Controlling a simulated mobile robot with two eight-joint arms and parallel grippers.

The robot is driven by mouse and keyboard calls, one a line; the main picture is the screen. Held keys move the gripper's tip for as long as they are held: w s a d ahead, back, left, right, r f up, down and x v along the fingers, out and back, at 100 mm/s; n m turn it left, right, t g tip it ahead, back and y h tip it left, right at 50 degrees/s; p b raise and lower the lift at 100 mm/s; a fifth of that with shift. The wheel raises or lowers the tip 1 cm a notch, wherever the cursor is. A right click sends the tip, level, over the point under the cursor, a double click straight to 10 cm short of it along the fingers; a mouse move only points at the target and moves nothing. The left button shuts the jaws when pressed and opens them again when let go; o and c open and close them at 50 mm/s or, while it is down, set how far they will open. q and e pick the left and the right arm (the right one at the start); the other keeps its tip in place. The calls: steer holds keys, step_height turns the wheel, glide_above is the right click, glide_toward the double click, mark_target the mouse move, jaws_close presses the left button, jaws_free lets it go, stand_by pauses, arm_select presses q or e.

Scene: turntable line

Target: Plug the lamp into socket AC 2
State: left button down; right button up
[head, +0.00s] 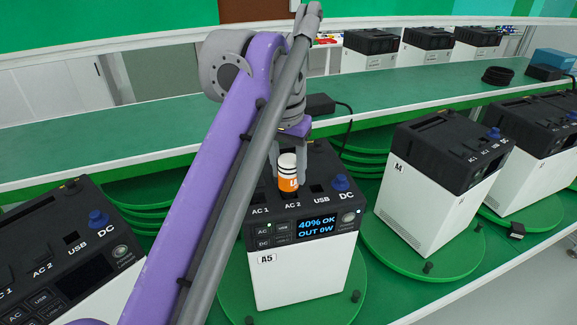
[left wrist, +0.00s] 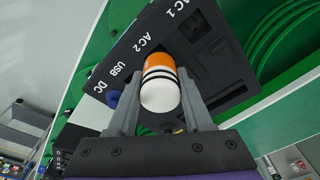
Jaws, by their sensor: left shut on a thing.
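The lamp (head: 287,174) is a small cylinder with an orange lower part and a white, black-striped top. My left gripper (head: 289,165) is shut on it, one finger on each side. The lamp is upright at the AC 2 place on the black top of the white power station A5 (head: 300,272). In the left wrist view the lamp (left wrist: 160,88) covers the socket beside the AC 2 label, so I cannot tell whether it is seated. The station's display (head: 317,225) reads 40% OK, OUT 0W. My right gripper is out of view.
Station A4 (head: 420,190) stands to the right on its own green turntable, and another station (head: 60,255) is at the left. A black adapter (head: 320,104) with a cable lies on the green shelf (head: 400,100) behind. A blue knob (head: 340,183) is near the lamp.

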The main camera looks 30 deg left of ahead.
arm_select(q)
steer(key=shift+f, duration=0.7)
steer(key=shift+c, duration=1.1)
jaws_free()
